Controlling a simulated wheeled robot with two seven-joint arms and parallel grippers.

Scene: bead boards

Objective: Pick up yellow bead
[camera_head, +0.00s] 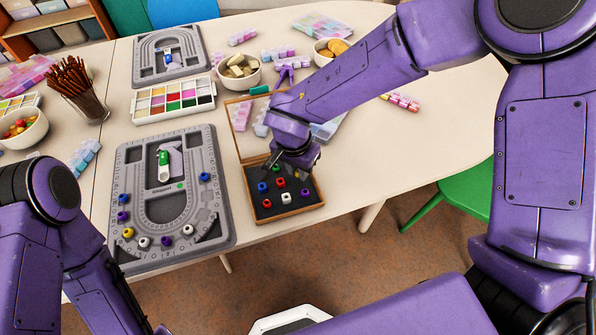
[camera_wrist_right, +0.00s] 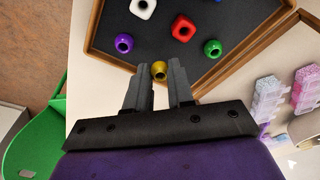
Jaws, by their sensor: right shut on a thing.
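A yellow bead (camera_wrist_right: 160,70) sits between the fingertips of my right gripper (camera_wrist_right: 162,72) in the right wrist view, over the inside edge of a wooden tray (camera_wrist_right: 226,80). The right gripper is shut on it. I cannot tell whether the bead is clear of the tray floor. Another yellow bead (camera_head: 128,232) lies on the near grey bead board (camera_head: 218,222). My left gripper is out of view.
The tray also holds a green bead (camera_wrist_right: 212,48), red bead (camera_wrist_right: 183,28), white bead (camera_wrist_right: 143,7) and purple bead (camera_wrist_right: 124,43). Its open lid (camera_head: 247,132) stands behind. A paint box (camera_head: 173,100), bowl (camera_head: 238,70) and stick cup (camera_head: 90,108) stand farther back.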

